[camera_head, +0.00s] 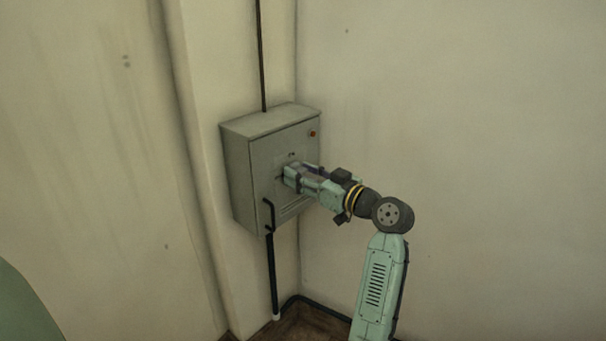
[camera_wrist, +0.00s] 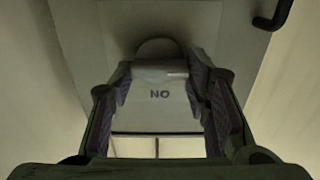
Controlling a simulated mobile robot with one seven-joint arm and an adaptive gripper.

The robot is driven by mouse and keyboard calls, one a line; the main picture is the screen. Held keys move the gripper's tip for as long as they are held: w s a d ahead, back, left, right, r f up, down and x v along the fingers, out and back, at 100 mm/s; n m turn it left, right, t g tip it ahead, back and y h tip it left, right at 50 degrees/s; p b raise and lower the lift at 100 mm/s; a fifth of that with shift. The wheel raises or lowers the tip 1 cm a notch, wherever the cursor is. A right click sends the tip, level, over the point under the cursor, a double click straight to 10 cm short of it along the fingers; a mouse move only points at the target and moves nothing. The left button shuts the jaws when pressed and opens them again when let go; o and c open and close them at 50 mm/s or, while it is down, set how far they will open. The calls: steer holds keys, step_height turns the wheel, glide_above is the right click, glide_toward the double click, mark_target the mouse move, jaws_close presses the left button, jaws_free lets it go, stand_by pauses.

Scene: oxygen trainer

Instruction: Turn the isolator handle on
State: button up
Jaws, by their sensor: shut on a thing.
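The isolator handle (camera_wrist: 160,72), a pale grey grip on a round base, sits on the front of a grey wall box (camera_head: 237,170). In the wrist view my gripper (camera_wrist: 160,80) has one finger on each side of the handle and is shut on it. Letters on the panel beside the handle read "NO" in this view, which fits "ON" seen upside down. In the head view my gripper (camera_head: 287,174) reaches the box front from the right and hides the handle. The handle's exact angle is hard to tell.
A red lamp (camera_head: 312,133) is at the box's upper right. A black bent bar (camera_head: 268,214) stands out at the lower front, close to my gripper; it also shows in the wrist view (camera_wrist: 272,14). Black conduit (camera_head: 261,55) runs up the wall. The right wall is bare.

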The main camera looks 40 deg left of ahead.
steer(key=shift+c, duration=0.5)
steer(key=shift+m, duration=0.3)
steer(key=m+p, duration=0.2)
steer(key=m, duration=0.1)
steer(key=shift+w+r+m, duration=0.1)
steer(key=shift+r+m, duration=0.05)
steer(key=shift+m, duration=0.15)
steer(key=m+p, duration=0.3)
steer(key=m, duration=0.1)
steer(key=shift+m+p, duration=0.3)
steer(key=shift+p, duration=0.05)
steer(key=m+p, duration=0.4)
steer(key=m, duration=0.1)
steer(key=shift+w+p, duration=0.1)
steer(key=shift+p, duration=0.2)
steer(key=shift+f+m+p, duration=0.2)
steer(key=shift+m+p, duration=0.6)
steer(key=shift+m, duration=0.2)
steer(key=shift+f+m+p, duration=0.15)
steer(key=shift+m+p, duration=0.6)
steer(key=shift+m, duration=0.25)
steer(key=o, duration=1.2)
steer(key=shift+c, duration=0.2)
